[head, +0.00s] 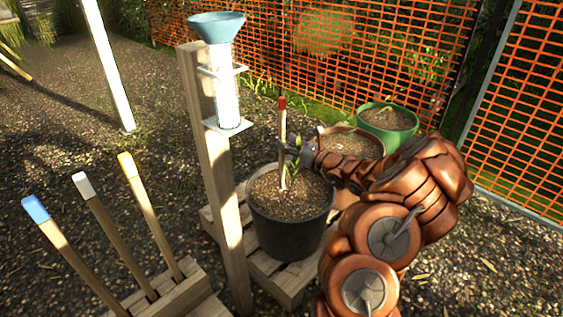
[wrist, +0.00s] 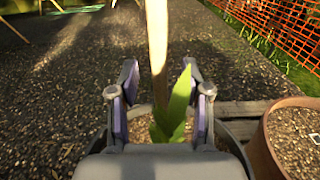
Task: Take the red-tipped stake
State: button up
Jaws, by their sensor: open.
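The red-tipped stake (head: 283,140) stands nearly upright in the soil of a black pot (head: 290,237). Its red end is at the top. A small green plant (head: 297,160) grows close beside it. My gripper (head: 290,148) is at the stake from the right, at about mid-height. In the wrist view my open gripper (wrist: 160,100) has one finger on each side of the stake (wrist: 157,50), with gaps visible on both sides. The plant's leaf (wrist: 181,100) stands between the stake and the right finger. The stake's red tip is out of the wrist view.
A wooden post (head: 212,170) with a rain gauge (head: 222,80) stands left of the black pot. A brown pot (head: 350,143) and a green pot (head: 388,122) stand behind. Blue-, white- and yellow-tipped stakes stand in a wooden holder (head: 180,297) at front left.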

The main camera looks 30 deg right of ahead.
aim_at(284, 139)
jog(key=shift+b+x, duration=0.35)
jog(key=shift+x, duration=1.25)
jog(key=shift+r, duration=0.2)
jog(key=shift+c, duration=0.4)
grip_shut()
